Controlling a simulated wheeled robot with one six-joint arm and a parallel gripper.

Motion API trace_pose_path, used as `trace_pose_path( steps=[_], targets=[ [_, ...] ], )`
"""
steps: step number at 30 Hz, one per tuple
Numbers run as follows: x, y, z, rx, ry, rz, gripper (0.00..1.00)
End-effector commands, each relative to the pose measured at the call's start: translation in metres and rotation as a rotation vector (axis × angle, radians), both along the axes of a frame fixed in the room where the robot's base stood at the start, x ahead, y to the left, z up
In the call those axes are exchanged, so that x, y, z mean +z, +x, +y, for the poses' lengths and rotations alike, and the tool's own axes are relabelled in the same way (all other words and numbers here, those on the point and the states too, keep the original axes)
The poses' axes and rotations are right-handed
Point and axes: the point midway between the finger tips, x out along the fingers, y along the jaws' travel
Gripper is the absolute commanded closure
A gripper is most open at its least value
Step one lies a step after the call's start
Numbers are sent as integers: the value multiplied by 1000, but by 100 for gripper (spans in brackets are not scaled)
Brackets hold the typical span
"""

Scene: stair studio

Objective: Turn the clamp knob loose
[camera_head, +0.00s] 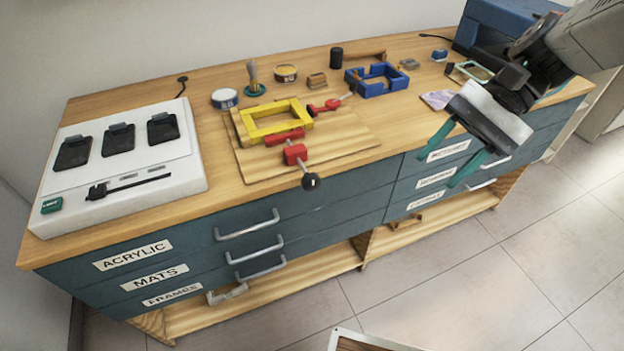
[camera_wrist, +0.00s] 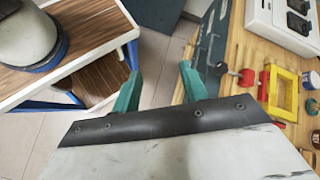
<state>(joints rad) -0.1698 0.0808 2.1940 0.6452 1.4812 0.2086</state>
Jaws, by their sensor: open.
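A red clamp (camera_head: 295,154) with a black round knob (camera_head: 311,182) on a metal screw sits at the front edge of a wooden board, and its knob juts toward the bench front. A second red clamp (camera_head: 326,106) lies at the right side of a yellow frame (camera_head: 276,121). In the wrist view the front clamp's knob (camera_wrist: 221,67) and the yellow frame (camera_wrist: 283,87) show at the right. My gripper (camera_head: 462,157) has green fingers spread apart and empty. It is in front of the bench's right drawers, well right of the knob and apart from it.
A white console (camera_head: 122,160) stands at the left of the bench. A blue frame (camera_head: 377,82), tins and a brush in a holder stand behind the board (camera_head: 345,135). Drawer handles (camera_head: 247,226) stick out below the bench top. The floor in front is mostly clear.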

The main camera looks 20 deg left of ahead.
Motion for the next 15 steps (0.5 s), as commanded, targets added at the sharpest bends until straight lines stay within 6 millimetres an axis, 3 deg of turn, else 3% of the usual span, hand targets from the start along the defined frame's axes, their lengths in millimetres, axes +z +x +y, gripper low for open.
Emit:
trace_pose_path(
  steps=[8, 15],
  targets=[
    [-57, 50, 77, -110, 118, 361, 56],
    [-123, 81, 134, -214, 192, 645, 56]
  ],
)
